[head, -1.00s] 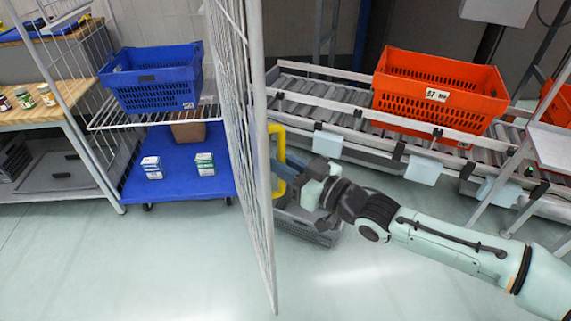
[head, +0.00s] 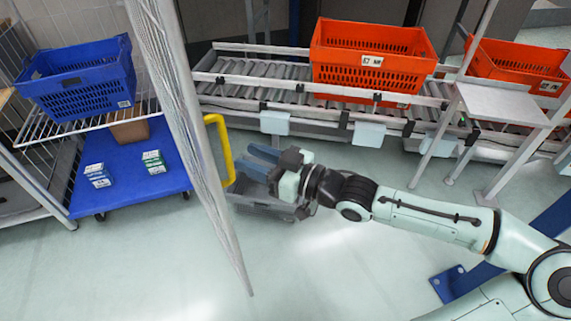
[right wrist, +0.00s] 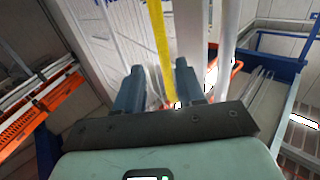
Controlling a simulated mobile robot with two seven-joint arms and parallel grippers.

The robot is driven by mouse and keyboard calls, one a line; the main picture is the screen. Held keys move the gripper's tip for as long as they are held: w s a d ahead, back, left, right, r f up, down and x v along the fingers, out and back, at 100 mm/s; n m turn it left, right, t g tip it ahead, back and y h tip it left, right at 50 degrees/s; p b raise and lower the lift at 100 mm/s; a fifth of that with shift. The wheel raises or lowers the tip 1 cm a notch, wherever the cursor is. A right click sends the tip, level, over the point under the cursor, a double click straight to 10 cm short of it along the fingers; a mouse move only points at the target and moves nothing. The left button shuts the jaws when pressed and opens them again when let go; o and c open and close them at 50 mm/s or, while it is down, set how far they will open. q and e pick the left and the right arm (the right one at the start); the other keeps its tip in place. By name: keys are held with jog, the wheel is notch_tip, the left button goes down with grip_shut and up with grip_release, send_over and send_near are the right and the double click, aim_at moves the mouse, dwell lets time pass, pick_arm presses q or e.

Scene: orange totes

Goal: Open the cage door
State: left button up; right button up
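The cage door (head: 185,125) is a grey wire-mesh panel seen nearly edge-on in the head view, standing out from the cage. A yellow handle (head: 224,150) sticks out from its right side. My right gripper (head: 246,158) is open, with its blue fingers pointing left at the handle. The fingertips appear just right of the handle, apart from it. In the right wrist view the yellow handle (right wrist: 160,45) lines up between the two spread fingers (right wrist: 158,80); whether it is within their reach is hard to tell. My left gripper is not in view.
A blue crate (head: 78,80) sits on a wire shelf above a blue platform (head: 125,180) holding small boxes. An orange tote (head: 370,58) stands on the roller conveyor (head: 255,80) behind. A grey tray (head: 262,200) lies beneath the gripper. Front floor is clear.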

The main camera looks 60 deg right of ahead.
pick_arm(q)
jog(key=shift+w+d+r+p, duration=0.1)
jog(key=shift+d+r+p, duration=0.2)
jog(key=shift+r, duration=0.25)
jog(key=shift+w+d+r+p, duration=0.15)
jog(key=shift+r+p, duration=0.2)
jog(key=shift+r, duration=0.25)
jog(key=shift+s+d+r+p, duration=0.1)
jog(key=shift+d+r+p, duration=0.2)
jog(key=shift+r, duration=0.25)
pick_arm(e)
jog(key=s, duration=0.7)
jog(key=shift+s+d, duration=0.15)
jog(key=shift+d, duration=0.05)
